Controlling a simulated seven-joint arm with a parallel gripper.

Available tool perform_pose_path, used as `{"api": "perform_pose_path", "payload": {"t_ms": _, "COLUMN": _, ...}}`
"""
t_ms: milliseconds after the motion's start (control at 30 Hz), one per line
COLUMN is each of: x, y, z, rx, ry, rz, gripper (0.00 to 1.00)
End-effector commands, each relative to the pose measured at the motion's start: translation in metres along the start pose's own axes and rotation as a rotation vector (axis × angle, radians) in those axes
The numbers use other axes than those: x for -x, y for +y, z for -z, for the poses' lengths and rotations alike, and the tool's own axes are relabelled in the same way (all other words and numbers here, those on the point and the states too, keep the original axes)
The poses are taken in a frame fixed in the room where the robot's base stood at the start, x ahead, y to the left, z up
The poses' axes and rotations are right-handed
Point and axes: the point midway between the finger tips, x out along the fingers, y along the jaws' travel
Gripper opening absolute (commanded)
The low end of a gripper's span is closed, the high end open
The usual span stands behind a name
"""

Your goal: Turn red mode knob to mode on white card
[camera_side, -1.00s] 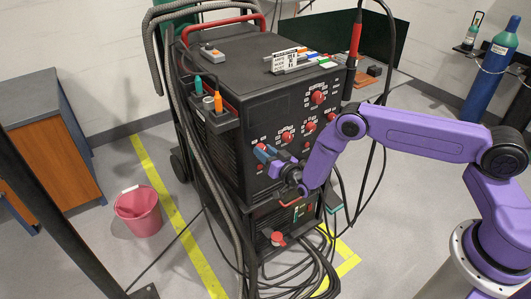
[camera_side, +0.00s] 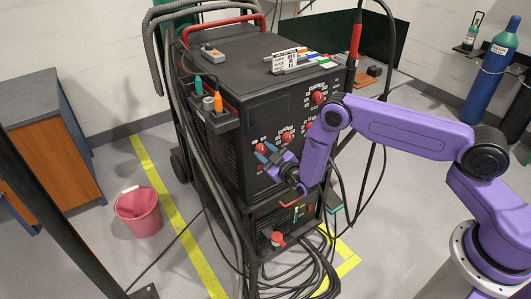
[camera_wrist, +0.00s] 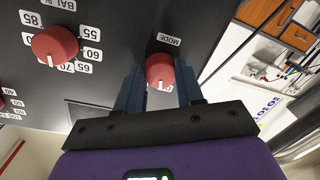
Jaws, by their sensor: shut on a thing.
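The red mode knob (camera_wrist: 160,70) is on the dark front panel beneath the "MODE" label, which looks tilted in the wrist view. My gripper (camera_wrist: 159,88) has its two blue fingers on either side of this knob and is shut on it. A small white label below the knob is mostly hidden, so I cannot read the set mode. In the side view my gripper (camera_side: 265,153) is at the left part of the panel, at the knob (camera_side: 260,148).
Another red knob (camera_wrist: 55,46), marked BAL %, is beside the mode knob. More red knobs (camera_side: 287,136) are on the panel. Cables (camera_side: 300,270) hang and lie around the machine's foot.

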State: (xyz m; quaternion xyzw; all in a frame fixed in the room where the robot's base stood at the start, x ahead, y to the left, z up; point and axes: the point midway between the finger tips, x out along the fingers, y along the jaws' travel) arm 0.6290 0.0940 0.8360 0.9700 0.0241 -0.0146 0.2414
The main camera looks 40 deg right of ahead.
Motion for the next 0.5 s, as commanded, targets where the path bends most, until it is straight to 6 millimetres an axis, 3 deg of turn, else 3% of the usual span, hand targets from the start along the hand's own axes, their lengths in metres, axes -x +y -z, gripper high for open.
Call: {"api": "perform_pose_path", "payload": {"t_ms": 500, "x": 0.0006, "y": -0.0006, "z": 0.0000, "rx": 0.256, "ry": -0.014, "rz": -0.002, "gripper": 0.06}}
